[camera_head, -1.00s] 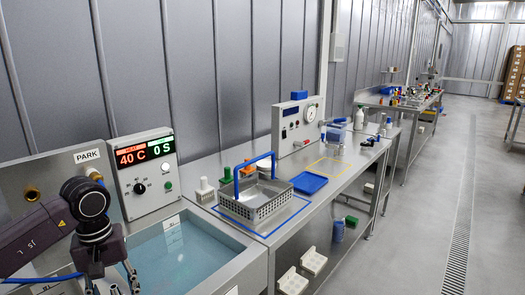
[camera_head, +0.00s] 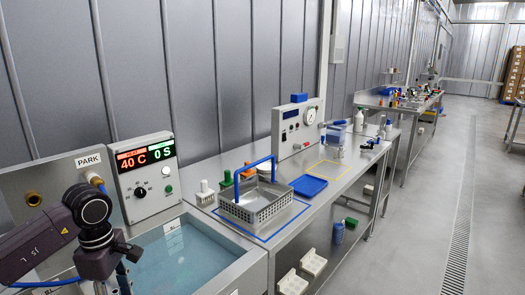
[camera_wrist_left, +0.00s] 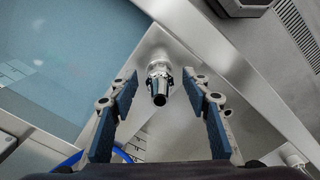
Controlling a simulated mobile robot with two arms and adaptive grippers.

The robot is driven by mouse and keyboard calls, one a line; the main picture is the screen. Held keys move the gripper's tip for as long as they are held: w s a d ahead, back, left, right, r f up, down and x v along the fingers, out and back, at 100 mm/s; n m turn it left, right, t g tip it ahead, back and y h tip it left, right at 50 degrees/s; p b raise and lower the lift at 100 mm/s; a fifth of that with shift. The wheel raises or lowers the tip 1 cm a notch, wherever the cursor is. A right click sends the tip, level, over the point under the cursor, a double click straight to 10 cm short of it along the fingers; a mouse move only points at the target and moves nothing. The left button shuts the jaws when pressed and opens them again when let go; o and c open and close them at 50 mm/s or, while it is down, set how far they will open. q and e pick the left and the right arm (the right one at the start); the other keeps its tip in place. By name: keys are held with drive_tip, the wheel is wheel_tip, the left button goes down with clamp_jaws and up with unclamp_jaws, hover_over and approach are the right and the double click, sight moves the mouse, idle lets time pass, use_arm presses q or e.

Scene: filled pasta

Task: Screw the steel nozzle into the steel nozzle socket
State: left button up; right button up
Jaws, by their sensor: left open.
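A shiny steel nozzle-like fitting (camera_wrist_left: 159,80) with a dark round opening shows in the left wrist view against a bare steel surface beside the bath. I cannot tell whether it is the nozzle alone or seated in a socket. My left gripper (camera_wrist_left: 160,92) is open, its two blue-padded fingers on either side of the fitting with gaps on both sides. In the head view my left arm (camera_head: 85,225) reaches in at lower left, and its fingers are partly cut off by the bottom edge. No separate steel socket can be made out. My right gripper is not in view.
A water bath (camera_head: 185,262) lies beside my left arm, with a control box (camera_head: 146,178) behind it. A perforated basket (camera_head: 255,207) and a blue tray (camera_head: 309,186) stand on the bench. A blue hose (camera_wrist_left: 72,161) passes near the gripper.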

use_arm(q)
drive_tip(key=n, duration=0.3)
drive_tip(key=shift+n+p, duration=0.3)
drive_tip(key=shift+n, duration=1.2)
drive_tip(key=c, duration=1.2)
drive_tip(key=m, duration=0.3)
clamp_jaws()
drive_tip(key=m+b, duration=0.1)
drive_tip(key=m, duration=0.2)
drive_tip(key=shift+m, duration=0.4)
drive_tip(key=m, duration=0.4)
drive_tip(key=shift+m+b, duration=0.4)
